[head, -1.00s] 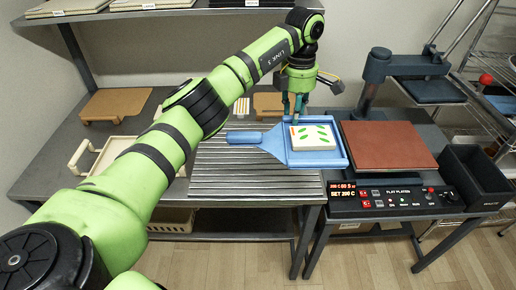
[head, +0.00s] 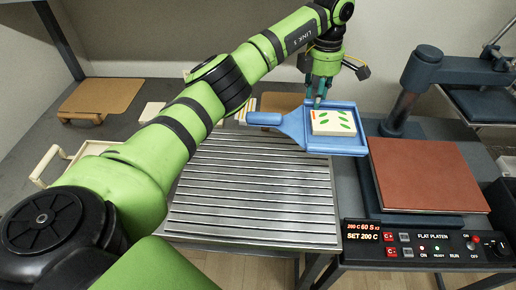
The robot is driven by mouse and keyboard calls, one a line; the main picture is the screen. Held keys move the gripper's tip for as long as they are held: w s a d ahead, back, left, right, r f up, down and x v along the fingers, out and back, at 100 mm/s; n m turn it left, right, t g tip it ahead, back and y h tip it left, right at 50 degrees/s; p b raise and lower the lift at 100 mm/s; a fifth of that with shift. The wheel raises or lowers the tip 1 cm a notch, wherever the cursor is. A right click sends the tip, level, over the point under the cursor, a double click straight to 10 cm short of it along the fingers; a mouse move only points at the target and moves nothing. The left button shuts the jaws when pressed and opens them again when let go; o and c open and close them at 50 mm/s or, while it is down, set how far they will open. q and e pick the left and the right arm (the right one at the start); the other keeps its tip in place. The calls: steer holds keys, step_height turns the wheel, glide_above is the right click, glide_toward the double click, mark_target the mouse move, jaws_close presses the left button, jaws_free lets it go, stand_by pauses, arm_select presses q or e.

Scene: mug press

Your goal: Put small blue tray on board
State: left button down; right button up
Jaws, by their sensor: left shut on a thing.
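The small blue tray (head: 345,151) has a long handle to the left and carries a white tile (head: 333,121) with green leaf shapes. My left gripper (head: 318,102) is shut on the tray at its back rim, close behind the tile. The tray appears over the back right part of the slatted metal surface, near the press; the frames do not show clearly whether it touches it. A brown board (head: 102,96) lies flat at the back left of the table. A second brown board (head: 280,102) is partly hidden behind the tray. My right gripper is not in view.
The press with its red-brown platen (head: 425,175) and control panel (head: 430,242) stands just right of the tray. The slatted surface (head: 255,195) is bare in front. A cream open-topped tray (head: 82,150) is at the left, partly behind my arm.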

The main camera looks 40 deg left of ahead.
arm_select(q)
steer(key=f+b, duration=0.3)
steer(key=shift+s+d+f, duration=0.15)
steer(key=shift+s+f, duration=0.1)
steer(key=shift+f, duration=0.25)
steer(key=p, duration=0.2)
glide_above(270, 153)
step_height(270, 153, down, 7)
steer(key=shift+f+p, duration=0.6)
steer(key=shift+f, duration=1.4)
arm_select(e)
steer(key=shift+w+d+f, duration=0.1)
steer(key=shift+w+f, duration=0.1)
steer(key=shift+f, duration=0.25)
arm_select(q)
steer(key=c, duration=1)
jaws_free()
steer(key=shift+f, duration=0.1)
